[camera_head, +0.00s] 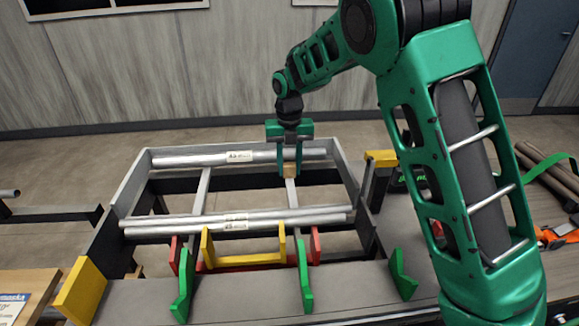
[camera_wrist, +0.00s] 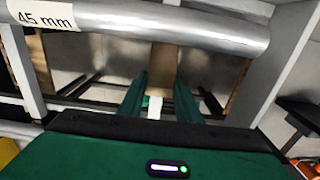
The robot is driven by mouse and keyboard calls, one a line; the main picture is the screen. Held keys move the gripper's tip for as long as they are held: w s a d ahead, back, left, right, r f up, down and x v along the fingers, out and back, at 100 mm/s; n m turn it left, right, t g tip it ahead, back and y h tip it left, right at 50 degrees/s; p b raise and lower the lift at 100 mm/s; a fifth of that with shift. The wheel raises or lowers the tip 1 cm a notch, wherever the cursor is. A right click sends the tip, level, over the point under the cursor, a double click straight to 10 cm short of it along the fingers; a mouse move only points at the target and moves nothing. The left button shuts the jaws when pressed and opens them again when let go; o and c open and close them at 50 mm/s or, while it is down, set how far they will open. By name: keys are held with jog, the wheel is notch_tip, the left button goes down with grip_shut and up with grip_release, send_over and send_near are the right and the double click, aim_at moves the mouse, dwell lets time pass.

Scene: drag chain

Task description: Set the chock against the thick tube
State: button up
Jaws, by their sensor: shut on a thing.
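The thick tube (camera_head: 200,159) is a silver pipe lying across the far end of the rack. It crosses the top of the wrist view (camera_wrist: 200,30), with a "45 mm" label at left. The chock (camera_head: 290,169) is a small light-brown wooden block. My gripper (camera_head: 290,173) is shut on it, fingers pointing down, over the rack's right cross rail, on the near side of the tube. In the wrist view the chock (camera_wrist: 163,66) sits between the green fingers and its far end meets the tube's edge in the picture. I cannot tell whether they touch.
Thinner silver tubes (camera_head: 180,228) lie across the rack's near part. Yellow, red and green brackets (camera_head: 305,275) stand at its front. The grey rack's side walls (camera_head: 345,170) flank the tubes. The space between the tube rows is mostly open.

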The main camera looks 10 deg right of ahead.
jog(key=o, duration=1.1)
jog(key=shift+r, duration=0.1)
notch_tip(320, 180, up, 11)
jog(key=shift+f, duration=0.2)
jog(key=shift+w, duration=0.1)
